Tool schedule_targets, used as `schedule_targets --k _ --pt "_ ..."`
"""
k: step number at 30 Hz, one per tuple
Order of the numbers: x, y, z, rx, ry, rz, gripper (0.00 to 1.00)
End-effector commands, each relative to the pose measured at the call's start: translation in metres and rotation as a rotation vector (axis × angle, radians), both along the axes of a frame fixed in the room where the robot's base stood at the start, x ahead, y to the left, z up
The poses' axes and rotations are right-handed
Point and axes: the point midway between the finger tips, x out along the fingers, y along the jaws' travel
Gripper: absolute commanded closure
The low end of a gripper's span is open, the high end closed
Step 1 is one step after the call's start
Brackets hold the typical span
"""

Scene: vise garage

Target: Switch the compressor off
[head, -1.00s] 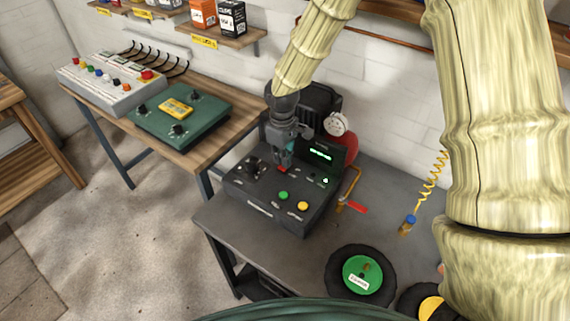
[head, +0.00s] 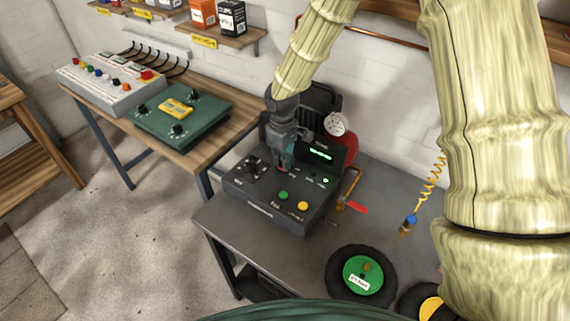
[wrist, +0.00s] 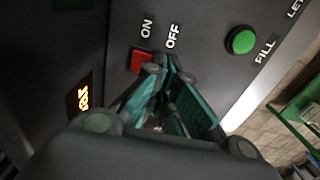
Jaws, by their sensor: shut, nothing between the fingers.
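The compressor's dark control box (head: 262,207) stands on the grey workbench, with a lit green display (head: 320,154) on its upright back part. In the wrist view its red switch (wrist: 141,61) sits beside white ON and OFF labels (wrist: 172,37). My gripper (head: 285,167) is over the middle of the panel with its fingers shut and empty. In the wrist view the fingertips (wrist: 168,65) are right beside the red switch and cover part of it. I cannot tell whether they touch it, or which way the switch is set.
A green FILL button (wrist: 241,41) is near the fingertips; a yellow button (head: 303,206) is farther right. A red-handled valve (head: 356,208) and a green-hubbed wheel (head: 363,273) are to the right. A wooden table (head: 213,138) with other panels stands left.

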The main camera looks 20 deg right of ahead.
Motion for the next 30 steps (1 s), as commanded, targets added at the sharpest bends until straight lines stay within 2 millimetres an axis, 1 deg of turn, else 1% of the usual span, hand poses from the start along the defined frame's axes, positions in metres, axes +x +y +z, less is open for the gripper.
schedule_targets --k 21,26,30 --pt "0.0 0.0 -0.008 0.0 0.0 0.0 1.0" --pt "0.0 0.0 -0.005 0.0 0.0 0.0 1.0" --pt "0.0 0.0 0.003 -0.001 -0.001 0.001 1.0"
